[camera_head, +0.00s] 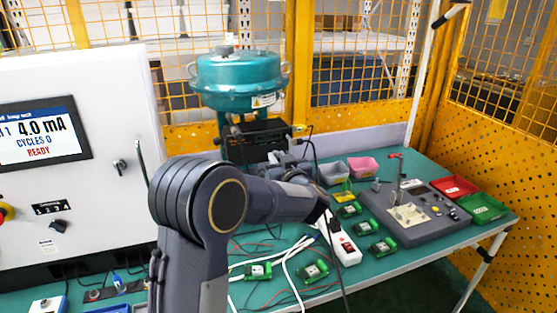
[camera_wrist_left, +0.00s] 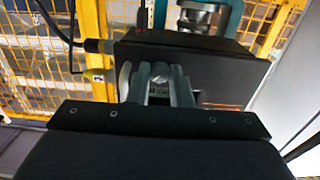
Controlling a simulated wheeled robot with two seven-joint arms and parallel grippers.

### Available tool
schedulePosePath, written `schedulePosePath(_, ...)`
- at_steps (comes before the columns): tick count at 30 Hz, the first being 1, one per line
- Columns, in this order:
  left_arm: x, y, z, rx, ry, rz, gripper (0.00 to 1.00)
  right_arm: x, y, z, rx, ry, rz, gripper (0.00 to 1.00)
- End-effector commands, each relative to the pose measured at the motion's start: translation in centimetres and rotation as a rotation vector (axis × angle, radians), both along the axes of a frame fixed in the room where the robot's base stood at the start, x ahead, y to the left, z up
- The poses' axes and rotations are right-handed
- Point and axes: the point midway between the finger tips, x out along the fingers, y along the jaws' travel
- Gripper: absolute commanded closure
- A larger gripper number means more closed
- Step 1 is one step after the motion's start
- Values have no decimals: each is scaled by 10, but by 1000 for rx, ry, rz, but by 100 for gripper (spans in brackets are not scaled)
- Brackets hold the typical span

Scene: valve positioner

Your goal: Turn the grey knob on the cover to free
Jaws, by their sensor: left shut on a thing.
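The black positioner box (camera_head: 250,147) sits under the teal valve actuator (camera_head: 238,80); its dark cover side also shows in the wrist view (camera_wrist_left: 215,72). The grey knob (camera_wrist_left: 160,71) shows as a small rounded end between my left fingers. My left gripper (camera_wrist_left: 157,80) is shut on the knob at the box. In the head view my left gripper (camera_head: 277,160) is small and close against the lower front of the box, and the knob is hidden there. The knob's pointer and markings cannot be read. My right gripper is in neither view.
A white control cabinet (camera_head: 110,190) with a screen reading 4.0 mA and READY stands left. On the green table are a power strip (camera_head: 340,243), cables, several green modules, a grey fixture (camera_head: 420,222) and red (camera_head: 453,187) and green (camera_head: 482,208) trays. Yellow fencing stands behind.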

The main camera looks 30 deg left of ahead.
Motion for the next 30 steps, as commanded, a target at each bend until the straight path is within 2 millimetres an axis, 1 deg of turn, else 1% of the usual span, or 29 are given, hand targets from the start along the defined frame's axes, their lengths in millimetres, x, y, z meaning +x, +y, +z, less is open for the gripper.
schedulePosePath(5,0,0,-2,-42,-49,1,100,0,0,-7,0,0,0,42)
schedulePosePath(11,0,0,-4,-135,-156,1,100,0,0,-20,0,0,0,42)
schedulePosePath(30,0,0,-4,-527,-617,1,100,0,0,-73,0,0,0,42)
